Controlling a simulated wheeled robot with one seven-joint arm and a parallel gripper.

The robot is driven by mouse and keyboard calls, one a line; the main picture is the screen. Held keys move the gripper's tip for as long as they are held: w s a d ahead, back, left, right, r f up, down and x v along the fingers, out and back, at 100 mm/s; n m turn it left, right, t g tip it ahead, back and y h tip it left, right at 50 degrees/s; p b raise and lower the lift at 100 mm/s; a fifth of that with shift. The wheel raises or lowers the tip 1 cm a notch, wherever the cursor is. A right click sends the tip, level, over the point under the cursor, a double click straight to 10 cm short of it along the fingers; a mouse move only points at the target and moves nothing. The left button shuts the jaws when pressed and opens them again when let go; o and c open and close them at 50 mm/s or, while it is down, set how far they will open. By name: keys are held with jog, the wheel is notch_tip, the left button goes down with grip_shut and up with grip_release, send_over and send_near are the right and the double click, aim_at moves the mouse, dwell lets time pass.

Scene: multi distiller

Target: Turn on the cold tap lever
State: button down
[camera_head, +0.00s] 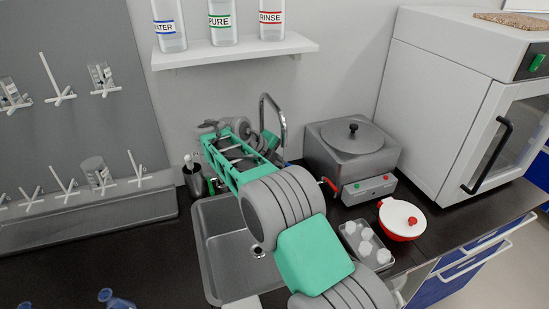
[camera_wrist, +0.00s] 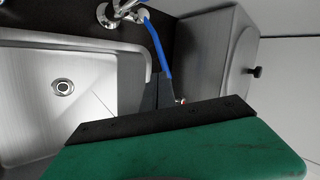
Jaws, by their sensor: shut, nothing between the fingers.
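The cold tap lever (camera_wrist: 155,45) is a long blue bar in the wrist view. It runs from the chrome tap base (camera_wrist: 108,16) down toward my gripper. The tap's curved spout (camera_head: 282,120) rises behind the sink in the head view. My gripper (camera_wrist: 158,82) is shut and empty, with its dark fingers close to the lever's lower end. I cannot tell whether they touch it. In the head view my arm hides most of the gripper's fingertips and the lever.
The steel sink (camera_head: 212,235) is beneath my arm. A shelf (camera_head: 235,48) with bottles hangs above.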

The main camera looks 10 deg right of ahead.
jog(key=p+x, duration=0.1)
jog(key=x, duration=0.4)
jog(key=d+b, duration=0.1)
jog(key=b, duration=0.2)
jog(key=w+d+n+b, duration=0.1)
jog(key=b, duration=0.2)
jog(key=shift+d+n+t+y+b, duration=0.25)
jog(key=shift+n+t+y+b, duration=0.05)
jog(key=shift+t+y+b, duration=0.1)
